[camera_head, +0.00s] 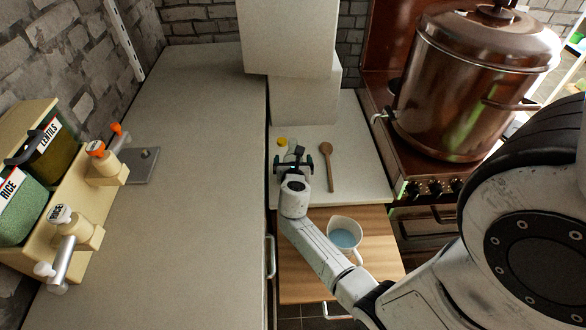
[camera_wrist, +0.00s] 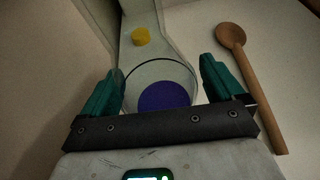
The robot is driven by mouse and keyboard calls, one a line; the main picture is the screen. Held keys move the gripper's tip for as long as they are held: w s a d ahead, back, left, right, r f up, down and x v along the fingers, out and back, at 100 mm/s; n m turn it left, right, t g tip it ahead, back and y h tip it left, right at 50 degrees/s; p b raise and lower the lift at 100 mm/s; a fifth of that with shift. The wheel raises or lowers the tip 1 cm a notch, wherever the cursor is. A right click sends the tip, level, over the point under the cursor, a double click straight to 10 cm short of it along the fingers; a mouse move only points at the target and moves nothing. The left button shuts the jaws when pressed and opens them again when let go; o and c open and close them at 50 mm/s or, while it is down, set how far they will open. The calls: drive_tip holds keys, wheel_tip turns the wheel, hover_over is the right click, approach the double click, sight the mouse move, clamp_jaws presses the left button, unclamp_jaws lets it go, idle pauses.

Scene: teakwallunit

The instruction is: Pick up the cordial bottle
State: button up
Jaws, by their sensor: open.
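A clear, round-edged vessel (camera_wrist: 131,77) with a purple disc of contents lies between my jaws in the wrist view. It may be the cordial bottle, but its full shape is unclear. A small yellow cap-like piece (camera_wrist: 141,36) shows just beyond it; I cannot tell whether the two are joined. The yellow piece also shows in the head view (camera_head: 282,141), past my gripper. My gripper (camera_wrist: 160,92) is open, with its green fingers on either side of the clear vessel. In the head view, my gripper (camera_head: 295,161) is over the pale counter and hides most of the vessel.
A wooden spoon (camera_head: 327,165) lies right of my gripper, close to the right finger in the wrist view. A white jug (camera_head: 343,228) with blue contents stands on the wooden surface below my forearm. A large copper pot (camera_head: 465,80) stands on the stove at right.

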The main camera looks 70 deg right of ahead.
drive_tip(key=shift+c, duration=0.4)
drive_tip(key=c, duration=1.2)
drive_tip(key=shift+r, duration=0.1)
drive_tip(key=shift+c, duration=0.4)
drive_tip(key=shift+r, duration=0.1)
